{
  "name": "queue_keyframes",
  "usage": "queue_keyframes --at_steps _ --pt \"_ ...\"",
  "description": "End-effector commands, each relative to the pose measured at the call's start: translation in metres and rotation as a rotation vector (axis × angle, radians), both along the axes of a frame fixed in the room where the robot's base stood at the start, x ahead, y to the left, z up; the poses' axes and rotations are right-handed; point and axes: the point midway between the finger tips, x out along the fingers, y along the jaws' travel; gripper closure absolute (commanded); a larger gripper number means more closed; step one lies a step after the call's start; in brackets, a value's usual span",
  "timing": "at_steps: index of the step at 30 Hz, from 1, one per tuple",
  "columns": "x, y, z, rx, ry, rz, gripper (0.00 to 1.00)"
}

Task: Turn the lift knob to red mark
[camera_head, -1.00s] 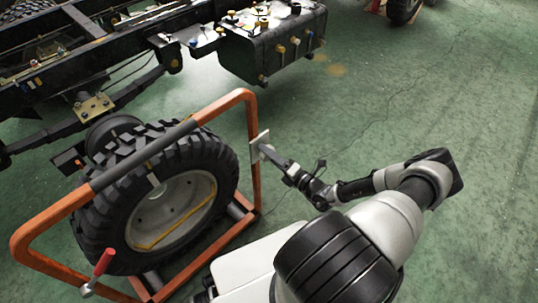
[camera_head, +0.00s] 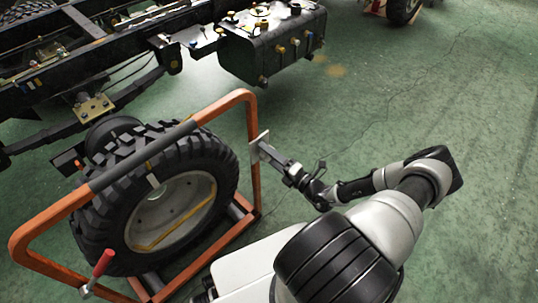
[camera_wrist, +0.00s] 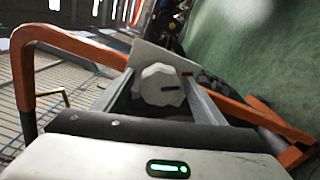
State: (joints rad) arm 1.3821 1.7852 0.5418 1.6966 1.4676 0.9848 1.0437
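The white lift knob (camera_wrist: 160,86) has a faceted rim and a dark slot on the right of its face. It sits in front of a pale plate (camera_wrist: 156,58) fixed to the orange frame. In the head view the plate (camera_head: 259,147) is on the frame's right upright. My gripper (camera_wrist: 159,88) reaches the knob, with one grey finger on each side of it. In the wrist view the fingers stand very close to the knob's sides; I cannot tell whether they press on it.
The orange frame (camera_head: 252,125) surrounds a large tyre (camera_head: 90,225) on the left. A red-handled lever (camera_head: 103,262) is at its lower left. A truck chassis with a black tank (camera_head: 270,50) stands behind. Green floor (camera_head: 400,90) to the right is clear.

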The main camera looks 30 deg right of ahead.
Motion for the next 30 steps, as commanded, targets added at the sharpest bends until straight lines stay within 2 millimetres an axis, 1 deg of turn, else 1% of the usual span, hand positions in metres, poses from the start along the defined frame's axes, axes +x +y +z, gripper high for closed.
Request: queue_keyframes --at_steps 7,11,14,24,27,30 --pt "-0.002 -0.001 0.0 -0.001 0.0 0.0 0.36" --pt "-0.014 -0.006 0.001 -0.003 0.001 -0.001 0.36" --pt "-0.032 -0.012 0.001 -0.002 0.002 -0.002 0.36" --pt "-0.111 -0.041 0.001 -0.002 0.002 -0.003 0.36" --pt "-0.131 -0.048 0.001 -0.002 0.002 -0.002 0.36" --pt "-0.146 -0.054 0.0 -0.002 0.001 -0.001 0.36"
